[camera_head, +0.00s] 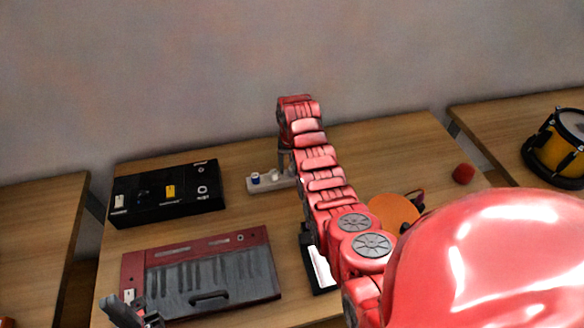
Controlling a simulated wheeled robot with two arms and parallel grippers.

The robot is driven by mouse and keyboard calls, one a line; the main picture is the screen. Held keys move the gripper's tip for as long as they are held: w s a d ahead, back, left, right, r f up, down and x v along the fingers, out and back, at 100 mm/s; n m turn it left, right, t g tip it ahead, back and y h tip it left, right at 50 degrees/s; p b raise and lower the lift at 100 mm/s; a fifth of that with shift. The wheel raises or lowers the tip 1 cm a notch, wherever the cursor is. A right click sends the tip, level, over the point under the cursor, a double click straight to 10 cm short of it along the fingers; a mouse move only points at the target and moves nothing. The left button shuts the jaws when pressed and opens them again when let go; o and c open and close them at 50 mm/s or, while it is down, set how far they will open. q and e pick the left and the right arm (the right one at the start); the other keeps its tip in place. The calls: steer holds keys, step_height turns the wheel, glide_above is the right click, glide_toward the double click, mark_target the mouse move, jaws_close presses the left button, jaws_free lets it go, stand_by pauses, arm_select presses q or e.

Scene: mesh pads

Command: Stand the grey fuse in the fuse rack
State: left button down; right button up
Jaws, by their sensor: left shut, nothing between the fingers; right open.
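The fuse rack (262,187) is a low pale block near the back middle of the table. A small blue-and-white piece (255,178) stands at its left part. A small pale grey piece (274,175), perhaps the grey fuse, is upright beside it; I cannot tell whether it is seated. My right gripper (285,168) points down at the rack's right part, close to the pale piece. It is open, and my red arm hides part of it and the rack's right end. My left gripper (124,309) is shut and empty at the lower left, by the keyboard's front left corner.
A black box (150,208) with white and yellow parts lies at the back left. A dark red keyboard (262,262) lies in front. Right of my arm are an orange disc (390,209) and a red ball-like object (464,173). A drum (552,150) stands on the right table.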

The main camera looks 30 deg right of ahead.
mark_target(292, 169)
step_height(292, 169, up, 3)
steer(key=shift+f+b, duration=0.1)
steer(key=shift+b, duration=0.4)
step_height(292, 169, up, 14)
steer(key=p, duration=1.3)
steer(key=shift+r, duration=0.25)
